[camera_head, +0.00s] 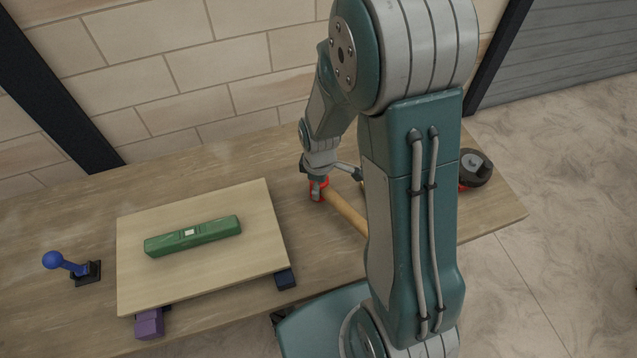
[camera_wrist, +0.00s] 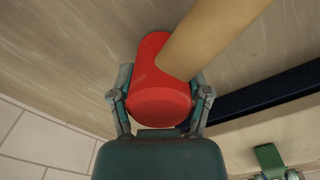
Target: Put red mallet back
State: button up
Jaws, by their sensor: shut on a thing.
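The red mallet has a red cylindrical head and a light wooden handle (camera_head: 345,212). It is at the back of the wooden table, right of the raised board, with the handle running toward the lower right behind my arm. My gripper (camera_head: 317,187) is shut on the red head. In the wrist view, the red head (camera_wrist: 160,100) sits between my gripper's two fingers (camera_wrist: 162,84), and the handle extends to the upper right. I cannot tell whether the mallet touches the table.
A pale board (camera_head: 200,275) stands raised on blocks and carries a green level (camera_head: 192,236). A purple block (camera_head: 149,323) and a dark blue block (camera_head: 285,279) show at its front corners. A blue joystick-like object (camera_head: 66,263) is at left. A black round object (camera_head: 474,168) is at right. A wall stands behind.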

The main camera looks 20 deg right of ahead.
jog(key=shift+f, duration=0.4)
jog(key=o, duration=1.4)
notch_tip(320, 180, up, 11)
jog(key=shift+f, duration=0.1)
jog(key=shift+r, duration=0.5)
